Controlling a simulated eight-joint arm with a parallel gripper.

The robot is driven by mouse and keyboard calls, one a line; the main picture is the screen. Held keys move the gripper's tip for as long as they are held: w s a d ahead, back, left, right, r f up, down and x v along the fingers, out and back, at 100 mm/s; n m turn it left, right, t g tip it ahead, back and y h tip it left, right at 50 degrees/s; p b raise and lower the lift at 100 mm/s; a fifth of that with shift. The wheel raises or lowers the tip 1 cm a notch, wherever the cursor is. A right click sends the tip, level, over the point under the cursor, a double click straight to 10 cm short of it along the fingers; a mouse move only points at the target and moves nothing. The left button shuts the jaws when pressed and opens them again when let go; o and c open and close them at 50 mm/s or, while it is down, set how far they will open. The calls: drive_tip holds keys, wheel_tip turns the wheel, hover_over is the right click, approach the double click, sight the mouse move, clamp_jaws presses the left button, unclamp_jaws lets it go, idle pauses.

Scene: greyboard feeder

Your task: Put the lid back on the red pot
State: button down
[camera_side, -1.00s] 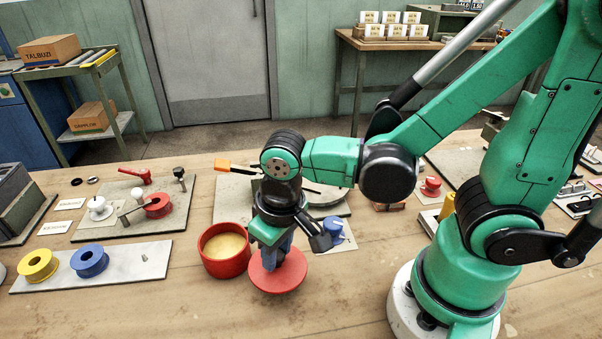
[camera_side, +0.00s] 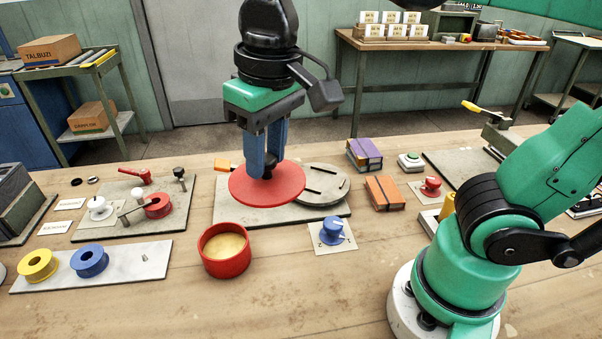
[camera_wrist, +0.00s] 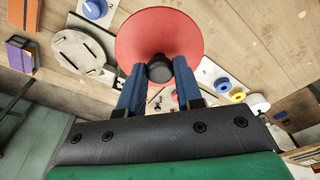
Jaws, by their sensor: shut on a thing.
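The red pot (camera_side: 225,262) stands open on the wooden table in the side view, with a yellowish inside. The round red lid (camera_side: 262,192) is in the air above and a little right of the pot, roughly level. My gripper (camera_side: 267,172) is shut on the lid's black knob, with its blue fingers on either side. In the wrist view the lid (camera_wrist: 160,35) hangs beyond the fingertips, and its knob (camera_wrist: 160,70) sits between the blue fingers (camera_wrist: 158,82). The pot is not visible in the wrist view; the lid may hide it.
A grey board with a round grey plate (camera_side: 321,185) lies behind the pot. A blue knob on a card (camera_side: 333,229) is right of the pot. A board with yellow and blue spools (camera_side: 90,261) lies left. The table in front is clear.

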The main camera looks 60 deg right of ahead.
drive_tip(key=shift+w+a+f, duration=0.3)
drive_tip(key=shift+w+f, duration=1.2)
drive_tip(key=shift+f, duration=0.85)
drive_tip(key=shift+w+a+f, duration=0.25)
drive_tip(key=shift+w+f, duration=1.3)
drive_tip(key=shift+f, duration=0.75)
drive_tip(key=shift+w+a+f, duration=0.3)
drive_tip(key=shift+w+f, duration=1.2)
drive_tip(key=shift+f, duration=0.85)
drive_tip(key=shift+f, duration=0.15)
unclamp_jaws()
drive_tip(key=shift+r, duration=3.5)
